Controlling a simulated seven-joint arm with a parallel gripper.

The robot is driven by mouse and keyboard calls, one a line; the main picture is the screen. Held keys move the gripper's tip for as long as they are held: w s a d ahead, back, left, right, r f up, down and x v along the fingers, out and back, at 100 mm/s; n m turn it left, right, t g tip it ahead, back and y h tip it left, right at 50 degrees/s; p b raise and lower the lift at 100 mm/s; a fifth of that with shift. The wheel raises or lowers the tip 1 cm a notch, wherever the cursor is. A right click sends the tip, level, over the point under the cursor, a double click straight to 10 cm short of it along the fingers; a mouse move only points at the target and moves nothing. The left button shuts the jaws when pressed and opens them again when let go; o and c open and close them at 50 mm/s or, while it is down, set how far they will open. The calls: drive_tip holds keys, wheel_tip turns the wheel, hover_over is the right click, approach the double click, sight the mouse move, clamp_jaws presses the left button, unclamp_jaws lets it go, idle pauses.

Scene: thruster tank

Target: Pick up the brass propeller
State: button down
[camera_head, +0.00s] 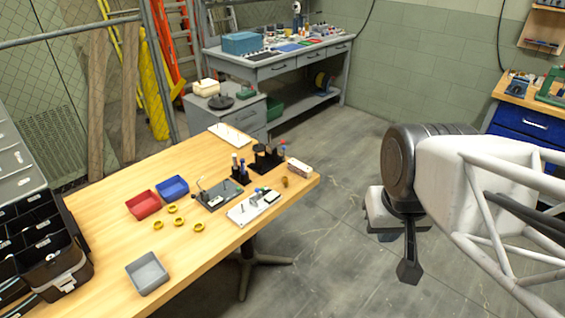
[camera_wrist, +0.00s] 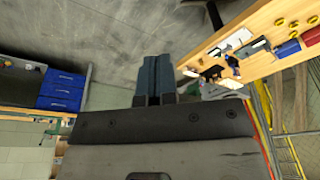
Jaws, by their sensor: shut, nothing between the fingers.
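Several small gold-yellow ring-like pieces (camera_head: 180,222) lie on the wooden table. They also show at the upper right of the wrist view (camera_wrist: 280,22). A small brownish-gold piece (camera_head: 284,181) stands alone near the table's right corner, beside a small white box (camera_head: 299,168). Both are too small to tell which is the brass propeller. My gripper (camera_wrist: 154,58) is shut and empty, its two dark fingers side by side in the wrist view. It is over open floor, off the table's right side, well apart from these pieces. My arm fills the right of the head view.
The wooden table (camera_head: 100,262) bears a red bin (camera_head: 143,205), a blue bin (camera_head: 172,188), a grey bin (camera_head: 147,273), a white fixture plate (camera_head: 252,208), a grey fixture plate (camera_head: 216,195) and black stands. A black organiser (camera_head: 45,255) stands at left. The floor (camera_head: 345,250) right of the table is clear.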

drive_tip(key=c, duration=1.8)
unclamp_jaws()
drive_tip(key=o, duration=0.9)
drive_tip(key=shift+w, duration=0.1)
